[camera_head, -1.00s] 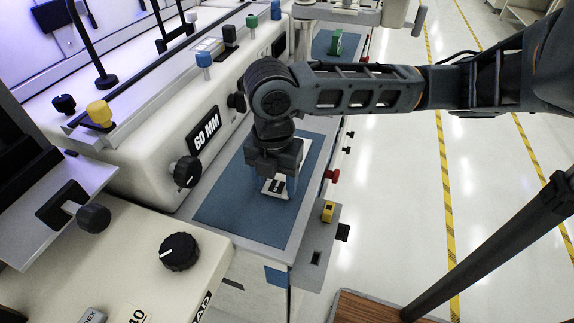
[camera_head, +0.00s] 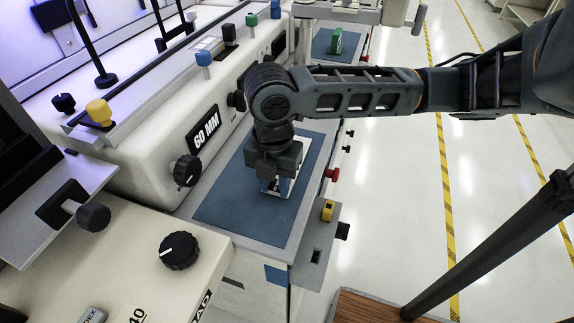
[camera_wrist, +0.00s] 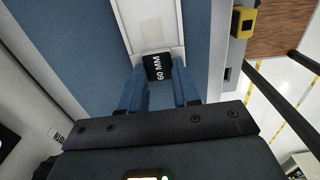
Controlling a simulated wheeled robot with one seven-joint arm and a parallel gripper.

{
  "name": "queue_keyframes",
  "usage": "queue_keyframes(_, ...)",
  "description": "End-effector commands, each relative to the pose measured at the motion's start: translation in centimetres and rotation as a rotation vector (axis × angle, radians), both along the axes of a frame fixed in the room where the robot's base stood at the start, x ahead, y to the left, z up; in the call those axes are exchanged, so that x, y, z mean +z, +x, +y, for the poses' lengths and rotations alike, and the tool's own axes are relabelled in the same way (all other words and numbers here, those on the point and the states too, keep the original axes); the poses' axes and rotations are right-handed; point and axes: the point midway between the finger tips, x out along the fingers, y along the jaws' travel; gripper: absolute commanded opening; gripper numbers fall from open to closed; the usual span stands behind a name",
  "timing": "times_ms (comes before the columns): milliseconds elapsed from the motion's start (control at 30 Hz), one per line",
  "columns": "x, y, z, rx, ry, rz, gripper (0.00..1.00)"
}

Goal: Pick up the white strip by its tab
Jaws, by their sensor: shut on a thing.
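The white strip (camera_wrist: 150,22) lies over the blue mat (camera_wrist: 75,50) in the wrist view. Its black tab, marked "60 MM" (camera_wrist: 158,67), sits between the blue fingers of my gripper (camera_wrist: 160,92). My gripper is shut on the tab. In the head view my gripper (camera_head: 274,188) points down at the blue mat (camera_head: 235,205), and only a little of the white strip (camera_head: 284,187) shows beside the fingers. I cannot tell whether the strip is clear of the mat.
A machine with a "60 MM" label (camera_head: 206,131) and black knob (camera_head: 187,170) stands left of the mat. A yellow block (camera_head: 327,211) and red knob (camera_head: 332,174) are at the right edge. A green block (camera_head: 335,42) lies on a farther mat.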

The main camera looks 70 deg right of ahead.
Motion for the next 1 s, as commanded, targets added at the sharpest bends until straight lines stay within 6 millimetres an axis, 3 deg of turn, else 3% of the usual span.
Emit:
queue_keyframes(367,0.6,0.0,0.0,0.0,-0.001,-0.001,0.01)
queue_keyframes(667,4.1,0.1,0.0,0.002,-0.003,-0.003,0.01)
queue_keyframes(1000,7.8,-6.1,-2.3,-0.005,-0.005,-0.001,0.01)
